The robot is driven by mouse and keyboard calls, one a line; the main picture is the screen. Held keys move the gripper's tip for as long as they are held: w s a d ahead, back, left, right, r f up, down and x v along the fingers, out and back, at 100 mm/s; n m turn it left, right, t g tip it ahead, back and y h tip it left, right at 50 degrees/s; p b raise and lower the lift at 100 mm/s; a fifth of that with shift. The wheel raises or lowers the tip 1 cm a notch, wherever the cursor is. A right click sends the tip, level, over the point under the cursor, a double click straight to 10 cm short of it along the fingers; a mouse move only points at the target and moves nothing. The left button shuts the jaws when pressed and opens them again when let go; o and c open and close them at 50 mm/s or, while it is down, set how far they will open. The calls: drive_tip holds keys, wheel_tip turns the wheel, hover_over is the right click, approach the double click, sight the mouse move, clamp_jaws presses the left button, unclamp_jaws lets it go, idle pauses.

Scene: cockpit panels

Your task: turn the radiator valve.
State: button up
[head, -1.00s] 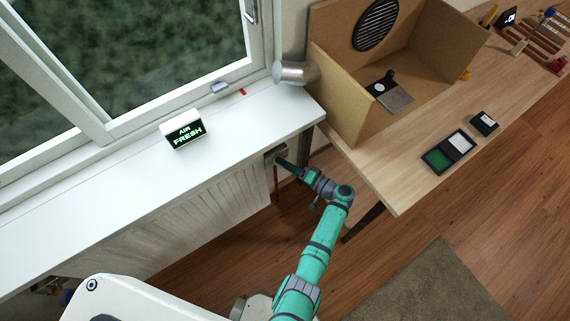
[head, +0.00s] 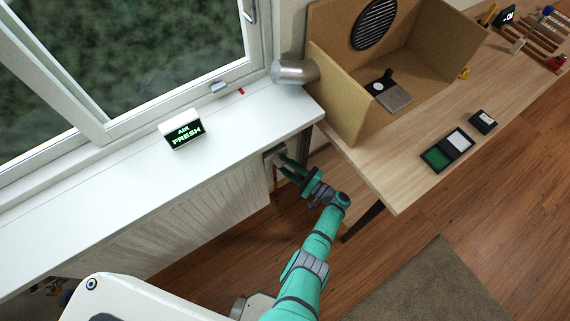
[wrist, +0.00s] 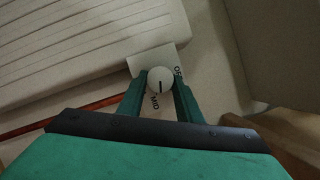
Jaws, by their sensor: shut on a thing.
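The radiator valve (wrist: 160,80) is a round white knob with a dark line on its face. In the wrist view it sits between the fingertips of my gripper (wrist: 161,88), which is shut on it. A pale label plate (wrist: 150,60) with partly hidden dark lettering lies behind the knob. In the head view my gripper (head: 283,163) reaches to the right end of the white radiator (head: 200,215), below the sill. The knob itself is hard to make out there.
The white window sill (head: 90,195) overhangs the radiator and carries a lit display reading AIR FRESH (head: 182,134). A wooden table (head: 405,180) with a cardboard box (head: 345,95) is close on the right.

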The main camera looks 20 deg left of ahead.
drive_tip(key=shift+m, duration=0.6)
drive_tip(key=o, duration=1)
drive_tip(key=shift+o, duration=0.2)
drive_tip(key=shift+d, duration=0.1)
drive_tip(key=v, duration=1)
drive_tip(key=shift+d+f, duration=0.2)
